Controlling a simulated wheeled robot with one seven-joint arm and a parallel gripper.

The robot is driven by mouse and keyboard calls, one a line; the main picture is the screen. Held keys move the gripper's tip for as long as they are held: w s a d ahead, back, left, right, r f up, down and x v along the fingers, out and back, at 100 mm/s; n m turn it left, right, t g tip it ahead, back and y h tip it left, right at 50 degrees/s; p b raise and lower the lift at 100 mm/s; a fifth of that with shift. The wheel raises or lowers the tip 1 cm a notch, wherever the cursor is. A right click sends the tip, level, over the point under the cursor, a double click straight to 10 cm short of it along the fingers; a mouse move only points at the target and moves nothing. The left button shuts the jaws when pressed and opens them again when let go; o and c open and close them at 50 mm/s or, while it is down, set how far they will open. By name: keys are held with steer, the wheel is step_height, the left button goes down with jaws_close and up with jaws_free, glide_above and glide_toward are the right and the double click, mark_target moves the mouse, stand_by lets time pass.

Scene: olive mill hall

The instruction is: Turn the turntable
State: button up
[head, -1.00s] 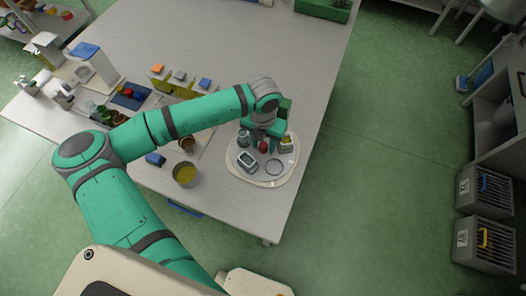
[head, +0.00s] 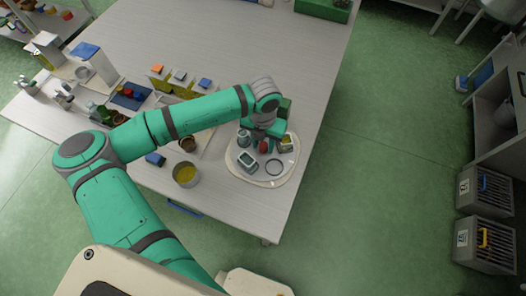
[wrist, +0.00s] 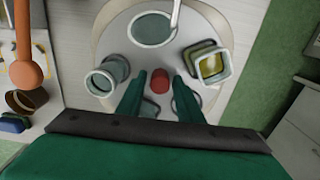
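The turntable (head: 263,178) is a pale round disc near the front right corner of the table. It also fills the middle of the wrist view (wrist: 190,105). A small red piece (wrist: 158,80) stands on it. My gripper (head: 262,147) points down over the disc. In the wrist view, my gripper (wrist: 160,78) has its two green fingers apart, one on each side of the red piece, with narrow gaps that look clear. Around them on the disc are a glass jar (wrist: 106,77), a square container with yellow contents (wrist: 211,65), a ring (head: 274,166) and a clamp-lid container (head: 248,160).
A bowl with yellow contents (head: 186,174), a brown pot (head: 187,144) and a blue block (head: 155,159) stand left of the turntable. Coloured bins (head: 180,86) stand further back. The table's right edge is close to the disc.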

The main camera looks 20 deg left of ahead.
mark_target(264, 145)
steer(key=shift+r, duration=4)
steer(key=shift+o, duration=0.5)
